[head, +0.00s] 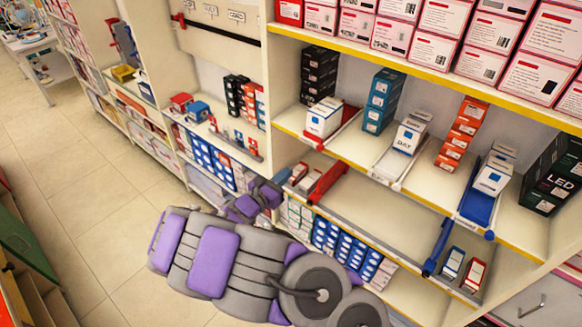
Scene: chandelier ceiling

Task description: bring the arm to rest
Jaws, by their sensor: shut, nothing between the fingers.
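My arm (240,257), grey with purple panels, reaches across the lower middle of the head view. It is in front of the shelving. My gripper (266,192) shows small beyond the arm, in front of the lower shelves. It is shut and holds nothing. The arm hides part of the gripper's near side and some of the lower shelf.
Shelves (374,214) with several small boxes fill the middle and right. Red and white cartons (395,35) line the upper shelf. A white table (32,50) stands far left. The tiled floor (95,165) is clear at left; a green-topped unit (25,240) borders it.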

